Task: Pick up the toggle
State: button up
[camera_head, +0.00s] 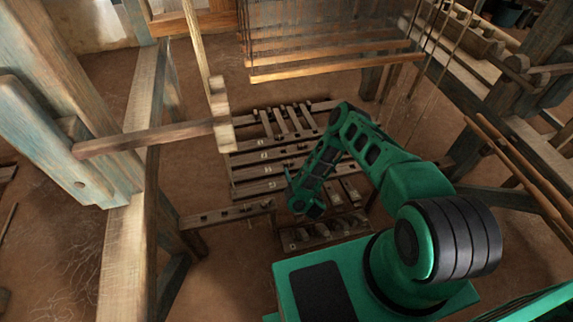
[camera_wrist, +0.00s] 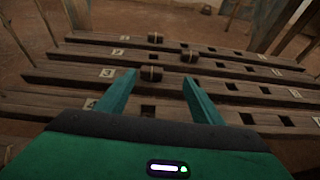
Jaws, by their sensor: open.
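My gripper (camera_wrist: 157,76) is open in the wrist view, its two teal fingers apart with nothing between them that I can see held. Several small dark wooden toggles with a pale band sit on the slotted, numbered planks. One toggle (camera_wrist: 151,73) shows between the fingertips, on the plank marked 3. I cannot tell which is meant. In the head view my gripper (camera_head: 303,205) is low over the near planks; its fingertips are not clear.
A box with several rounded pieces (camera_head: 322,232) stands just in front. A slotted beam (camera_head: 228,213) is at left. Loom posts (camera_head: 118,235) and hanging bars (camera_head: 335,66) stand around; bare floor lies between.

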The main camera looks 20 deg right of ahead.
aim_at(289, 163)
jog(key=shift+w+a+f+n, duration=0.15)
jog(key=shift+w+a+f, duration=0.2)
jog(key=shift+w, duration=0.15)
jog(key=shift+w+a+f+n, duration=0.15)
jog(key=shift+w+a+f, duration=0.15)
jog(key=shift+w, duration=0.2)
jog(key=shift+x, duration=3.95)
jog(key=shift+a+f, duration=0.15)
jog(key=shift+f, duration=0.05)
jog(key=c, duration=1.1)
